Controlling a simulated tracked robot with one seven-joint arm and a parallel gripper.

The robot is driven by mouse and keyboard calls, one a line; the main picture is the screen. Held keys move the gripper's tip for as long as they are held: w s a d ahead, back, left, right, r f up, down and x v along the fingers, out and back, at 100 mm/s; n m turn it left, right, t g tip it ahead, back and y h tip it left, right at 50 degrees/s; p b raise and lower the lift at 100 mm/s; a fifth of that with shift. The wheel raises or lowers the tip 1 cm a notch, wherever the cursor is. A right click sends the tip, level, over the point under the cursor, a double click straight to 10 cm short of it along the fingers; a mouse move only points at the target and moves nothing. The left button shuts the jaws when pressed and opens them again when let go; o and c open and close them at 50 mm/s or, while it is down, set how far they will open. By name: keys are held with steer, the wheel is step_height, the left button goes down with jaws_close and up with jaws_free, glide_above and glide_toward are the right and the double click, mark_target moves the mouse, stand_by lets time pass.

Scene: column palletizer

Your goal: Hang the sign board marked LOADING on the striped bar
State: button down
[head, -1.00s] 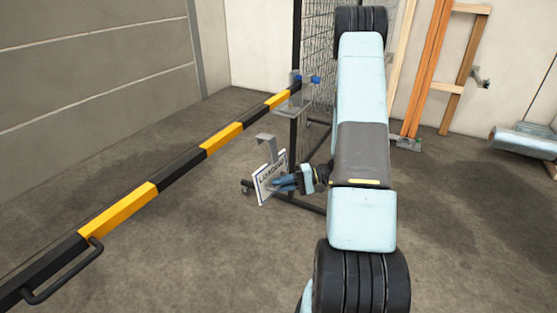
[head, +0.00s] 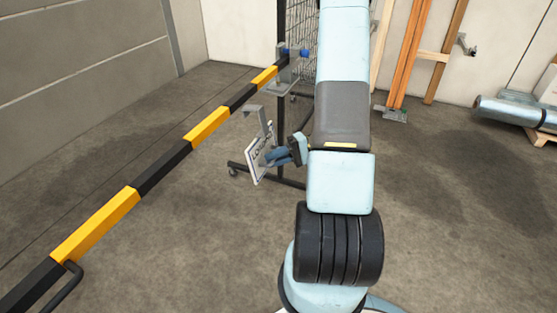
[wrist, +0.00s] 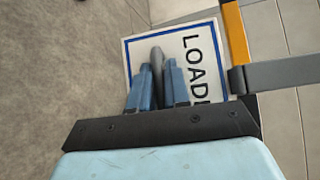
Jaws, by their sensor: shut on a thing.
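The white sign board (head: 256,165) with a blue border and dark lettering is right of and below the striped bar (head: 163,164) in the head view. A grey hook (head: 256,112) stands up from its top. My gripper (head: 272,158) is shut on the sign board. In the wrist view, the blue fingers (wrist: 158,84) close on a grey part at the board's face (wrist: 200,30), where "LOAD" reads and the rest is hidden. The hook (wrist: 275,75) extends right in that view, near the yellow and black bar (wrist: 234,32). Whether the hook touches the bar cannot be told.
A dark handle (head: 62,290) sticks out near the bar's close end. Orange posts (head: 408,55) and a wrapped roll (head: 510,110) are at the right.

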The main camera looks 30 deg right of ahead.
steer(key=w+a+f, duration=0.2)
steer(key=w+a, duration=0.6)
steer(key=w, duration=0.3)
steer(key=shift+f, duration=0.4)
stand_by(1.2)
steer(key=c, duration=1)
jaws_free()
steer(key=shift+d, duration=0.1)
